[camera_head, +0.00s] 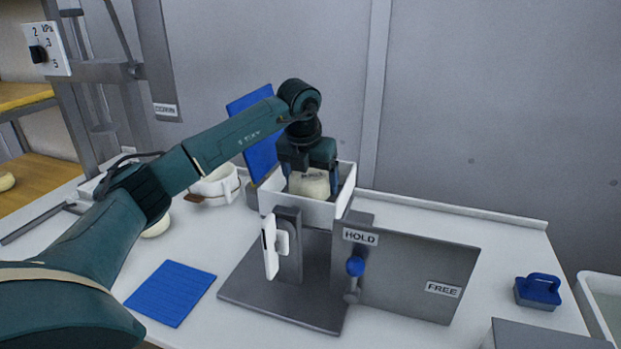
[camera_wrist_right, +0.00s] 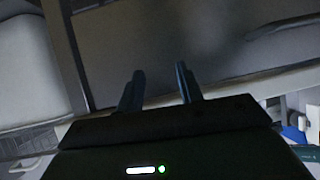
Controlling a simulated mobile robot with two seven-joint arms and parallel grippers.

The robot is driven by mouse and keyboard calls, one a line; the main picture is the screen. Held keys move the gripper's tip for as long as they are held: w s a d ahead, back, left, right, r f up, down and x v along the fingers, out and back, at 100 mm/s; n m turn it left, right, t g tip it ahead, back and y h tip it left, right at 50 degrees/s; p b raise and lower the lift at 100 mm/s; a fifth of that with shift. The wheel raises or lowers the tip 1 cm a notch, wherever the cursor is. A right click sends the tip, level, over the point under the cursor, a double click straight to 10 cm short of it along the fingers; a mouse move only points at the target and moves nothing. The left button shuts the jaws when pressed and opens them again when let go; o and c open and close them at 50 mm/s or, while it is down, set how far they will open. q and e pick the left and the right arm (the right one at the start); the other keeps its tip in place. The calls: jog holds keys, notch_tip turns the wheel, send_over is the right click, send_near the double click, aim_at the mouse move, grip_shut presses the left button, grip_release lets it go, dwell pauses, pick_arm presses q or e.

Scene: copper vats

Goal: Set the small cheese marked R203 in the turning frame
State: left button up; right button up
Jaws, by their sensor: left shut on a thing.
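A small pale cheese (camera_head: 309,183) with a dark mark on its top sits between the fingers of my left gripper (camera_head: 308,178). The mark is too blurred to read. The gripper points down and is shut on the cheese, within the walls of the white box of the turning frame (camera_head: 298,208). The box's front wall hides the cheese's underside, so I cannot tell if it touches the floor. The frame has a grey base and a blue-knobbed lever (camera_head: 355,266) near the HOLD label. My right gripper (camera_wrist_right: 160,88) shows in the right wrist view, fingers apart and empty.
A blue mat (camera_head: 170,292) lies at the front left of the white table. A white pot (camera_head: 215,187) stands behind it, and another cheese (camera_head: 156,226) is partly hidden by my left arm. A grey panel labelled FREE (camera_head: 418,278) stands right of the frame. A blue handled block (camera_head: 538,290) is far right.

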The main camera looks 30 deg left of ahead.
pick_arm(q)
jog(key=shift+f, duration=0.15)
dwell(0.3)
jog(key=shift+f+b, duration=0.35)
jog(key=shift+f, duration=0.15)
dwell(0.4)
jog(key=o, duration=1.1)
jog(key=shift+o, duration=0.2)
jog(key=shift+r+p, duration=2.85)
jog(key=shift+r, duration=0.65)
jog(key=shift+f, duration=0.1)
